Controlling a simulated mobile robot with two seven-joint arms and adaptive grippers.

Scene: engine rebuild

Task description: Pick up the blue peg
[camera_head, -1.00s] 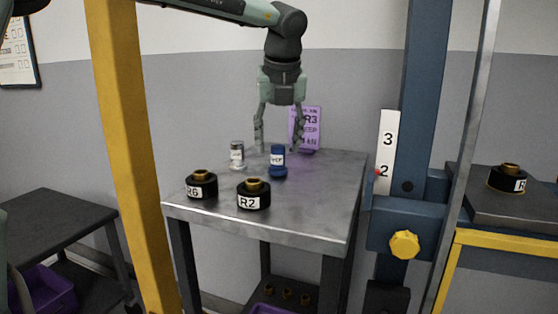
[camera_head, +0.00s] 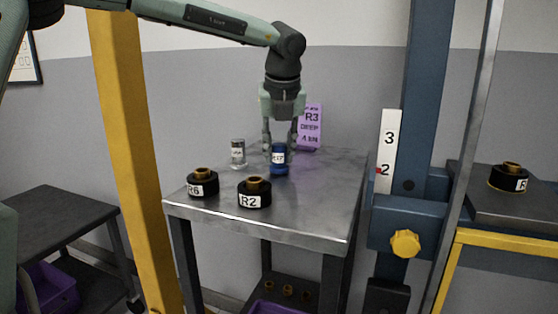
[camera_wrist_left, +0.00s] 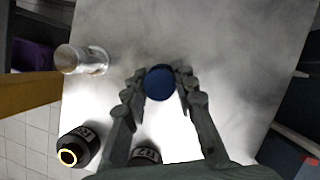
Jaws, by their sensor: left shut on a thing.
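The blue peg (camera_head: 279,165) stands upright on the metal table, with a white label on its side. My left gripper (camera_head: 280,146) points down over it, with a finger on either side. In the left wrist view the round blue top of the peg (camera_wrist_left: 159,83) sits between the fingertips of my left gripper (camera_wrist_left: 160,80), which are shut on it. The peg's base appears to be still on the table top. My right gripper is not in view.
A silver labelled peg (camera_head: 238,154) stands left of the blue one. Black R6 (camera_head: 203,184) and R2 (camera_head: 254,194) pieces stand at the table's (camera_head: 310,218) front. A purple R3 sign (camera_head: 310,127) is behind. A blue post (camera_head: 425,100) rises at right.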

